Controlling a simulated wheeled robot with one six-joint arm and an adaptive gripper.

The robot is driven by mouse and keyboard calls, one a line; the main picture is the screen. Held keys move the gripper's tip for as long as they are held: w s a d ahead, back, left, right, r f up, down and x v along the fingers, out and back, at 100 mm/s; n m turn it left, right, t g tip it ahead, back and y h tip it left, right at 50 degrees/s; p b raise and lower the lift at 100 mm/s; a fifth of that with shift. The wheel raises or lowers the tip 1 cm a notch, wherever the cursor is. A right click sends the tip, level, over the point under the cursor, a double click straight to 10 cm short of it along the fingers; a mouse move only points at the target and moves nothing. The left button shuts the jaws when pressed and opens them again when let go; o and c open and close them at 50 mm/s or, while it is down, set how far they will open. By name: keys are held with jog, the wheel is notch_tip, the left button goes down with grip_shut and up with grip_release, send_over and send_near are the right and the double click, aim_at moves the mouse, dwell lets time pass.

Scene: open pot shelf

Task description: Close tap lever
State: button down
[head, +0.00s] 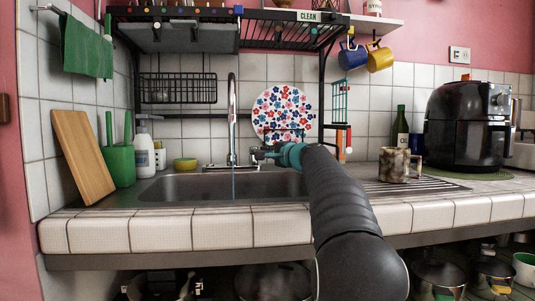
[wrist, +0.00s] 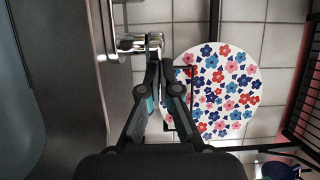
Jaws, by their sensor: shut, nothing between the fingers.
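The chrome tap (head: 232,122) rises behind the sink (head: 190,187), with a thin pale line like running water below it in the head view. Its metal body and lever (wrist: 135,44) show at the upper left of the wrist view. My gripper (head: 268,154) is just right of the tap's base in the head view. In the wrist view its dark fingers (wrist: 159,62) are shut together and empty, with the tips right at the chrome end of the lever. I cannot tell whether they touch it. My gripper partly hides the lever in the head view.
A flowered plate (head: 283,112) stands behind, right of the tap, and a dark rack (head: 180,88) hangs above. A patterned mug (head: 400,165) stands on the drainboard at right. A green holder (head: 119,165) and cutting board (head: 82,157) stand at left. The sink basin is clear.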

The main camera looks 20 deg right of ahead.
jog(key=shift+a+b, duration=0.3)
jog(key=shift+a, duration=0.6)
jog(key=s+d, duration=0.1)
jog(key=d, duration=0.4)
jog(key=s+b, duration=0.2)
jog(key=s, duration=0.8)
jog(key=shift+a, duration=0.2)
jog(key=shift+s+f, duration=0.1)
